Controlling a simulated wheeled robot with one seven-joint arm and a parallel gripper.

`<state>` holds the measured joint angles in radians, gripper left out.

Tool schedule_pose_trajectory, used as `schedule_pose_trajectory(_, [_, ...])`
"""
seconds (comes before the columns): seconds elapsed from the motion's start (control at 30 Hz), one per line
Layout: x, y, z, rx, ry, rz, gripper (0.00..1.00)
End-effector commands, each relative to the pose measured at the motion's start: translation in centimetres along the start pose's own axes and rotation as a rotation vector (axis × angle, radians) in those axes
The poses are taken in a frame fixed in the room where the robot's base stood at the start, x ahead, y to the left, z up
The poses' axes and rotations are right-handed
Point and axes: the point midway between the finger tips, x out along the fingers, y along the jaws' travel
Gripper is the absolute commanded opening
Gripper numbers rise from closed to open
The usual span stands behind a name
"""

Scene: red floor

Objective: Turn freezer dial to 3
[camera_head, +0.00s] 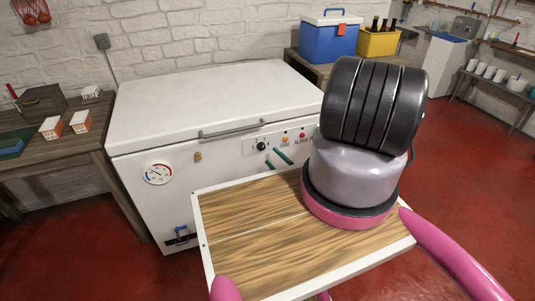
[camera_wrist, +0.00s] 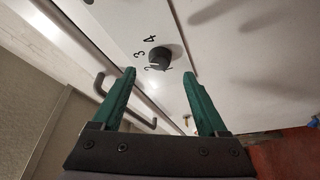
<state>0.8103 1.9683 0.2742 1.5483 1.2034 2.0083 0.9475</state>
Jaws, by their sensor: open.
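The white chest freezer (camera_head: 195,115) stands ahead with its lid shut. Its dark round dial (camera_head: 261,146) is on the front panel, below the lid handle. In the wrist view the dial (camera_wrist: 159,57) shows with numbers around it; 3 and 4 are readable, and lower marks sit close to its near edge. I cannot tell for sure which number it points to. My gripper (camera_head: 273,157) has green fingers and is open. In the wrist view my gripper (camera_wrist: 159,75) has its fingers apart, with the dial just beyond the tips and between them, not held.
A long lid handle (camera_head: 234,130) runs above the dial; in the wrist view a handle bar (camera_wrist: 125,105) passes near the left finger. Indicator lights (camera_head: 285,138) are right of the dial. A thermometer (camera_head: 158,173) and a latch (camera_head: 180,237) are at left.

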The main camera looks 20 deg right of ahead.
Motion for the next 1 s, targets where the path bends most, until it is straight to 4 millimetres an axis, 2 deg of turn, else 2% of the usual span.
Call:
schedule_pose_trajectory(0.1, [-2.5,-0.1,0.0,0.002,-0.003,0.000,0.76])
schedule_pose_trajectory(0.3, [-4.8,0.0,0.0,0.000,-0.001,0.000,0.76])
schedule_pose_trajectory(1.0, [-5.2,0.0,0.0,0.001,0.000,0.000,0.76])
